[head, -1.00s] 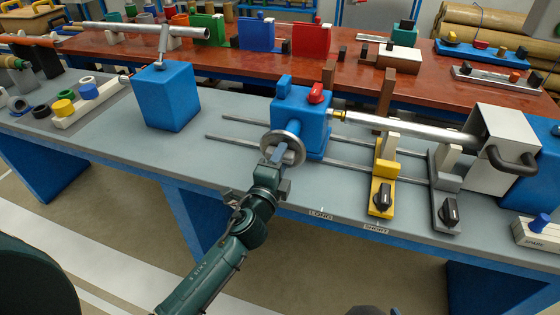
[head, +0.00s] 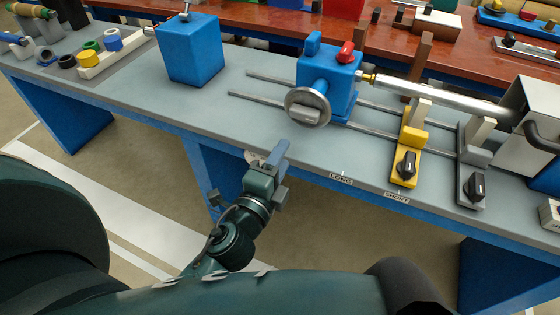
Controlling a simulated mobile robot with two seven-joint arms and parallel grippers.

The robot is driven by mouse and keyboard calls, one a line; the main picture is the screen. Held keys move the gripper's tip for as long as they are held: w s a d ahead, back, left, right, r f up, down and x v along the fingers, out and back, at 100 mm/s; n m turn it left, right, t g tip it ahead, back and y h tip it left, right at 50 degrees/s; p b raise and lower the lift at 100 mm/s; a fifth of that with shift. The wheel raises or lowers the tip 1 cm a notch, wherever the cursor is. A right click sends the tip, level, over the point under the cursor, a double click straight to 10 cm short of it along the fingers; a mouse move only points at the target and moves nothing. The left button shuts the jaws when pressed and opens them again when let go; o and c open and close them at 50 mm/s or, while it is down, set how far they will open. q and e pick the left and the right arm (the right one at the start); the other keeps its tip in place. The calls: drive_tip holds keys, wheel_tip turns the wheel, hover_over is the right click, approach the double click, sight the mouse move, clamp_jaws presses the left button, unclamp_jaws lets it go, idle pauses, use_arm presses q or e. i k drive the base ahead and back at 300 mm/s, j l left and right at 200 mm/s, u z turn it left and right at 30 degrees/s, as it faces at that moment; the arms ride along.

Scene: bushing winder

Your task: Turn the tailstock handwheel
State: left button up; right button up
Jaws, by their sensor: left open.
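The tailstock handwheel (head: 291,97) is a grey metal wheel with a light grey grip on its lower front. It sits on the front left of the blue tailstock (head: 340,78), which has a red knob (head: 346,53) on top. My left gripper (head: 268,155) is open and empty. It is below and left of the handwheel, by the table's front edge, with a clear gap between them. My right gripper is out of view.
Two rails (head: 262,98) run along the grey table under the tailstock. A yellow stop (head: 405,165) and a grey stop (head: 473,187) with black knobs stand to the right. A blue block (head: 194,52) stands at the left.

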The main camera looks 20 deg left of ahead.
sight(308, 107)
drive_tip(key=k, duration=1)
